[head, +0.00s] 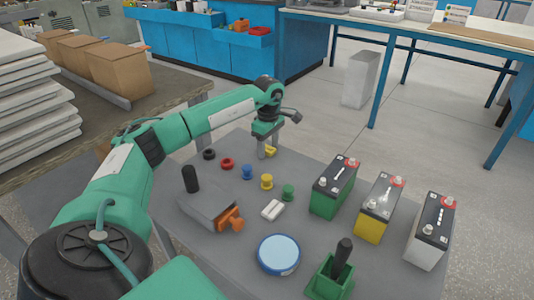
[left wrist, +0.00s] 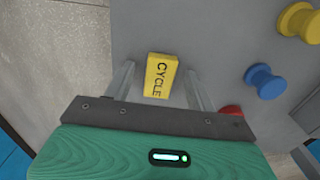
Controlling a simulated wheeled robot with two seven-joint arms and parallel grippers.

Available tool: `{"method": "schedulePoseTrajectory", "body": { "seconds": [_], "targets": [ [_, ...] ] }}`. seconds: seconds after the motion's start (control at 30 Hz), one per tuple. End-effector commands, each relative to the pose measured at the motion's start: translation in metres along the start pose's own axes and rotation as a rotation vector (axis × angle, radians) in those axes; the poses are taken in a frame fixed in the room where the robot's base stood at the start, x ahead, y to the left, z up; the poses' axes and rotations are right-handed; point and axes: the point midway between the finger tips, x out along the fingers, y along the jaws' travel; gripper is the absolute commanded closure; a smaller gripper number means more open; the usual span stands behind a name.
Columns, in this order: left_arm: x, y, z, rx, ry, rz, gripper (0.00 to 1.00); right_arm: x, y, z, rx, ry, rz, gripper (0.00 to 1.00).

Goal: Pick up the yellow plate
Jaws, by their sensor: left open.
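The yellow plate (left wrist: 161,76) is a small rectangular block with "CYCLE" in dark letters. It lies on the grey table (left wrist: 215,25) near its far edge. In the head view the plate (head: 271,151) shows beside the fingers of my left gripper (head: 266,150). In the left wrist view my left gripper (left wrist: 158,85) is open, with one finger on each side of the plate and a gap on both sides. I cannot tell how far above the table the fingertips are. My right gripper is not in view.
Black, red, blue (head: 247,172), yellow (head: 267,181) and green knobs stand in a row close to the left gripper. Green, yellow and white batteries (head: 334,187) stand at the right. A white block (head: 272,209), a blue-topped round tin (head: 279,254) and a grey box with an orange part (head: 229,219) are nearer.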

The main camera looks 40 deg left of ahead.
Motion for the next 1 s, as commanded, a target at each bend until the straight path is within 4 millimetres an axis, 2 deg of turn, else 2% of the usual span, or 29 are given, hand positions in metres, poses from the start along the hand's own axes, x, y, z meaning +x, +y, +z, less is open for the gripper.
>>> {"method": "schedulePoseTrajectory", "body": {
  "seconds": [0.13,0.37,0.77,0.87,1.0],
  "targets": [
    [-0.001,0.000,0.000,0.000,0.000,0.001,0.46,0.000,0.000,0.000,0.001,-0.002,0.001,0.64],
    [-0.002,0.000,0.000,0.000,0.000,0.001,0.91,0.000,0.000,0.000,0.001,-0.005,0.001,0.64],
    [-0.008,0.000,0.000,0.000,-0.001,0.002,0.92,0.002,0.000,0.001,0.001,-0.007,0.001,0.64],
    [-0.018,0.001,0.000,0.000,-0.001,0.003,0.92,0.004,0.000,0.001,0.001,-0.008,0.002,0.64],
    [-0.043,0.001,0.000,0.000,-0.001,0.004,0.92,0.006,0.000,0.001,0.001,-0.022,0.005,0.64]
  ]
}}
